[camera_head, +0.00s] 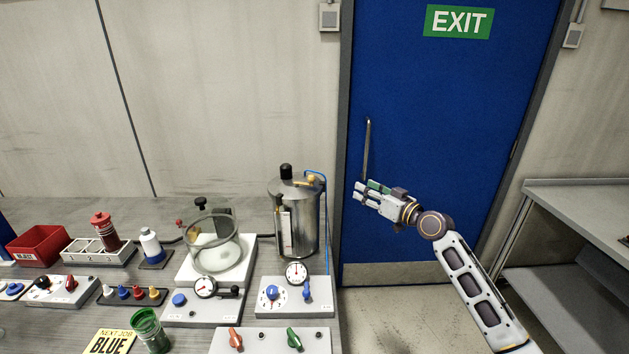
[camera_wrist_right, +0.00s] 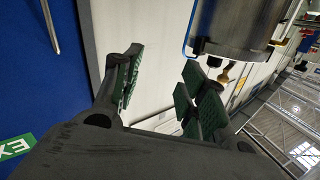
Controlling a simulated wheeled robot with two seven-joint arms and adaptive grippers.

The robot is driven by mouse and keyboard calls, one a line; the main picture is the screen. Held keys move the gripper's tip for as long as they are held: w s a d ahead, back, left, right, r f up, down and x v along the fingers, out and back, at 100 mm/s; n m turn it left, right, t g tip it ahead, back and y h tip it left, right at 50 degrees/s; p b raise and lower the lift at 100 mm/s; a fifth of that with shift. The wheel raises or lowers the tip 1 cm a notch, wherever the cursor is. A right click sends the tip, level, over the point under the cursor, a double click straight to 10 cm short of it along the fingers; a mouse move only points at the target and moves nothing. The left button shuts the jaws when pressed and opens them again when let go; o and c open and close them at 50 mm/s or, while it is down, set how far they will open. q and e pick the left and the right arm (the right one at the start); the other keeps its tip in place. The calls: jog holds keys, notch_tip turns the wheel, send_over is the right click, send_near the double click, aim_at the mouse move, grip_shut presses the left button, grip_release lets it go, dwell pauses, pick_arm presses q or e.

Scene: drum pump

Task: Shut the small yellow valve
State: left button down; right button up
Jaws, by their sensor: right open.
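The metal tank (camera_head: 296,222) stands at the right rear of the bench. A small yellow valve (camera_head: 311,180) sits on the right of its lid. My right gripper (camera_head: 366,193) is to the right of the tank, in front of the blue door, apart from the valve and pointing left. In the right wrist view my right gripper (camera_wrist_right: 160,88) is open with nothing between its green pads. The tank (camera_wrist_right: 238,22) appears tipped over there, and a brass-yellow part (camera_wrist_right: 228,73), probably the valve, shows beyond one finger, partly hidden. My left gripper is not in view.
A blue tube (camera_head: 325,190) runs down the tank's right side. A black knob (camera_head: 286,171) tops the lid. A glass chamber (camera_head: 213,245) stands left of the tank. Gauge panels (camera_head: 294,297) lie in front. The door (camera_head: 440,120) is behind my right arm.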

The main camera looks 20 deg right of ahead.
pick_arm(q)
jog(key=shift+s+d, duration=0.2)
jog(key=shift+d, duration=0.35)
pick_arm(e)
jog(key=s+a+r+n+g+y, duration=0.2)
jog(key=s+a+r+n+y, duration=0.1)
jog(key=a, duration=0.4)
jog(key=s+n+y, duration=0.1)
jog(key=s+n, duration=0.1)
jog(key=shift+a+r+n+y, duration=0.3)
jog(key=shift+a+r+y, duration=0.05)
jog(key=shift+r+y, duration=0.05)
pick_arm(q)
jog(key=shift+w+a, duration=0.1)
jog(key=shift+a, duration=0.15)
pick_arm(e)
jog(key=shift+w+a, duration=0.1)
